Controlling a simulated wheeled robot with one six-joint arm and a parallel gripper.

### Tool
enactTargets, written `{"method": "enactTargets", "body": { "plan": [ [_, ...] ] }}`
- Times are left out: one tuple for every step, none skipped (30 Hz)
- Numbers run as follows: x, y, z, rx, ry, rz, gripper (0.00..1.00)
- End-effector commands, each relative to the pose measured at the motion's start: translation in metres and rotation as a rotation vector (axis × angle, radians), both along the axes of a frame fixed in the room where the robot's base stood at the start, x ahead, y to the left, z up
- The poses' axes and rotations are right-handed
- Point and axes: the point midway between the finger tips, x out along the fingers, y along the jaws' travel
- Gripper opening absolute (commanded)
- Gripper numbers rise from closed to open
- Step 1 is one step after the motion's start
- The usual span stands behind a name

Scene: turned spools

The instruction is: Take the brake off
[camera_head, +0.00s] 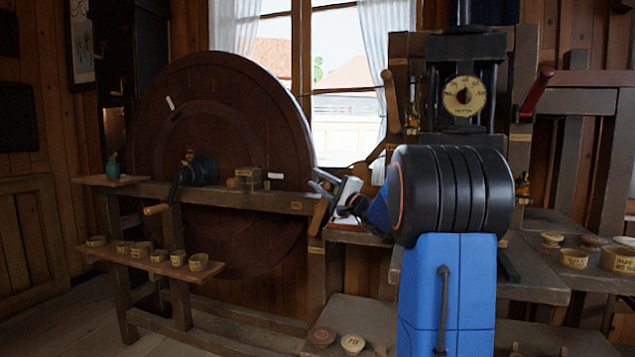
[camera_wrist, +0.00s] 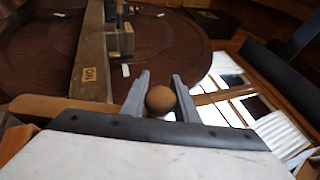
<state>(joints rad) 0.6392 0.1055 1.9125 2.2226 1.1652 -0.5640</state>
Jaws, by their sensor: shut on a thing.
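My gripper (camera_head: 322,187) is at the right end of the wooden rail, beside the lower right rim of the big dark wheel (camera_head: 240,110). In the wrist view my gripper (camera_wrist: 160,84) has its two grey fingers shut on a round brown wooden knob (camera_wrist: 160,99). I take the knob for the brake lever's end; its shaft is hidden behind the gripper. A wooden piece (camera_head: 319,216) slants just below the gripper in the head view. The wheel (camera_wrist: 50,52) also shows in the wrist view, past a beam with a small yellow label (camera_wrist: 89,75).
The rail (camera_head: 250,198) carries a small box (camera_head: 247,178) and a crank with a wooden handle (camera_head: 157,209). A low shelf (camera_head: 140,262) holds several small cups. A dial press (camera_head: 465,96) stands behind my arm. More pots (camera_head: 573,258) are at right. The left floor is clear.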

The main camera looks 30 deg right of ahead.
Motion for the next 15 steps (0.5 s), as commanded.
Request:
{"method": "enactTargets", "body": {
  "plan": [
    [-0.0008,-0.0011,-0.0035,0.002,0.005,-0.002,0.0],
    [-0.0009,-0.0012,-0.0037,0.002,0.005,-0.002,0.0],
    [-0.0009,-0.0013,-0.0039,0.001,0.006,-0.001,0.0],
    [-0.0009,-0.0013,-0.0039,0.002,0.006,-0.002,0.3],
    [-0.0008,-0.0013,-0.0039,0.002,0.006,-0.002,0.37],
    [-0.0008,-0.0013,-0.0036,0.001,0.006,-0.001,0.46],
    [-0.0006,-0.0012,-0.0035,0.002,0.005,-0.002,0.46],
    [-0.0006,-0.0011,-0.0032,0.002,0.005,-0.002,0.46],
    [-0.0006,-0.001,-0.003,0.002,0.005,-0.002,0.46],
    [-0.0006,-0.001,-0.0029,0.002,0.005,-0.002,0.46],
    [-0.0005,-0.0009,-0.0027,0.002,0.005,-0.002,0.46],
    [-0.0005,-0.0008,-0.0026,0.002,0.005,-0.002,0.46],
    [-0.0004,-0.0008,-0.0025,0.0,0.004,-0.001,0.46],
    [-0.0005,-0.0009,-0.0025,0.0,0.004,-0.001,0.46],
    [-0.001,-0.001,-0.0025,0.001,0.004,-0.001,0.46]
  ]
}}
